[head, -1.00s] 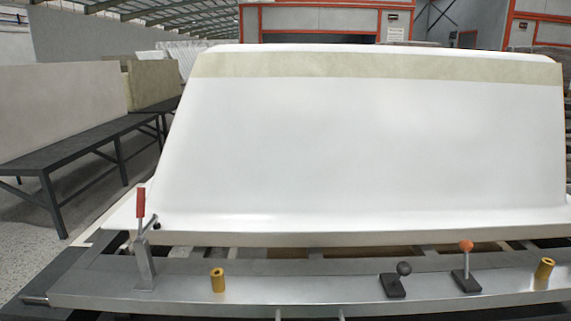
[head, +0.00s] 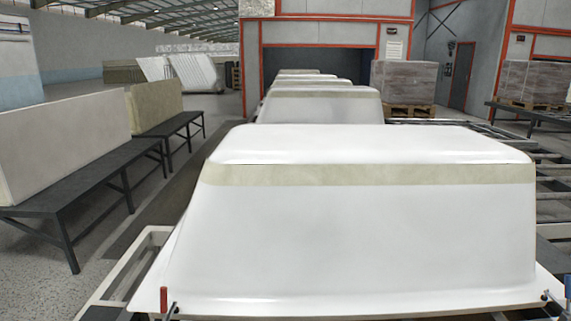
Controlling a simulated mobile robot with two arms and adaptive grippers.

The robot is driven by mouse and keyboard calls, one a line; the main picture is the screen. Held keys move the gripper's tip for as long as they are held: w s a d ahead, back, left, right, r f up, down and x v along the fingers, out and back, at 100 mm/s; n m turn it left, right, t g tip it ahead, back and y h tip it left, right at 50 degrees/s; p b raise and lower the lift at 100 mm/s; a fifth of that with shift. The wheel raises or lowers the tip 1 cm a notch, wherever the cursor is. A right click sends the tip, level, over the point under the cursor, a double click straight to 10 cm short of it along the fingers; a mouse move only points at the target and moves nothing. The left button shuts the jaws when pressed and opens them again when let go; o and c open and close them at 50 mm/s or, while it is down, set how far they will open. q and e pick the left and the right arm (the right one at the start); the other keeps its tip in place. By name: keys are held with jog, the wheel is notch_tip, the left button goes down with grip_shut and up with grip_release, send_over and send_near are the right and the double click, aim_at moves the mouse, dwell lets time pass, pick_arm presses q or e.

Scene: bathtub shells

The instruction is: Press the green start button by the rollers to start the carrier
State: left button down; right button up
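The green start button is not visible in the head view. A white bathtub shell (head: 350,235) lies upside down close in front of me, with a beige band (head: 365,174) across its upper wall. It rests on a pale carrier frame (head: 122,266), whose corner shows at the left. A red clamp handle (head: 163,299) stands at the shell's front left corner, and a blue handle (head: 568,286) at the front right. Neither of my grippers is in view.
More white shells (head: 320,106) stand in line behind, towards an orange-framed opening (head: 320,60). Roller tracks (head: 553,185) run at the right. Dark benches (head: 85,180) holding pale blocks (head: 65,145) stand left. Wrapped pallets (head: 404,82) stand at the back right.

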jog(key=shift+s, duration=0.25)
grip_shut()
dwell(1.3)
